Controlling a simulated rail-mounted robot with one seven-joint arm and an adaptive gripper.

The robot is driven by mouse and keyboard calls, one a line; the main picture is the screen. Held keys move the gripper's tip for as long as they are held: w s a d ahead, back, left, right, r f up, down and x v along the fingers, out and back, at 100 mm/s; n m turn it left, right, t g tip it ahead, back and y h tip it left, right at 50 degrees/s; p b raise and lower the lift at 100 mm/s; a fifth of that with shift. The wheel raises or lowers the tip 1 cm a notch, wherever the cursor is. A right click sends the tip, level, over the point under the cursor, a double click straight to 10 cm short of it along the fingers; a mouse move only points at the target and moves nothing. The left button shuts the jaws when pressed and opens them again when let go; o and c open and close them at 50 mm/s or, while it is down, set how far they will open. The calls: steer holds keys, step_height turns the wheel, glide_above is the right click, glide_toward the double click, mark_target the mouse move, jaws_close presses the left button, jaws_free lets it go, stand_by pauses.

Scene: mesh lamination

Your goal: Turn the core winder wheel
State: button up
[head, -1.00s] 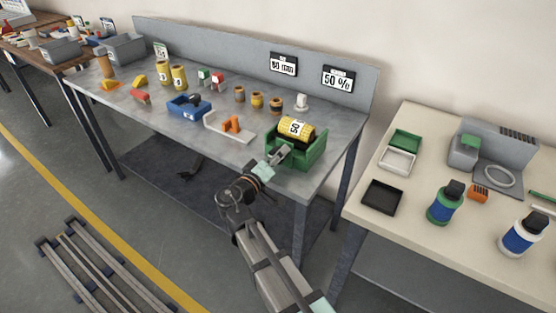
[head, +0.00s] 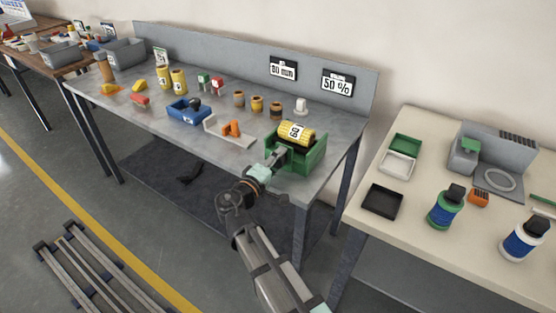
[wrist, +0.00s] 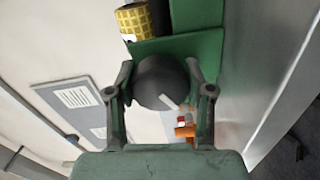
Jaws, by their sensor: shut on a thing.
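The core winder is a green stand (head: 313,160) at the front right corner of the grey bench, with a yellow roll (head: 296,133) bearing a white number label on top. My gripper (head: 277,157) reaches its front left side. In the wrist view, the winder wheel is a round dark knob (wrist: 158,80) with a white mark pointing to the lower right. My gripper (wrist: 160,75) has one finger on each side of the wheel and is shut on it. The wheel's far side is hidden. The yellow roll also shows at the top of the wrist view (wrist: 133,20).
A white tray with orange parts (head: 231,130) lies left of the winder, and a blue box (head: 187,113) farther left. Several small spools stand behind. A cream table (head: 410,225) with bottles and trays is at right, across a narrow gap.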

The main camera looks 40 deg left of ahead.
steer(key=o, duration=1.2)
steer(key=s, duration=1.2)
steer(key=shift+d, duration=0.35)
steer(key=shift+f, duration=0.1)
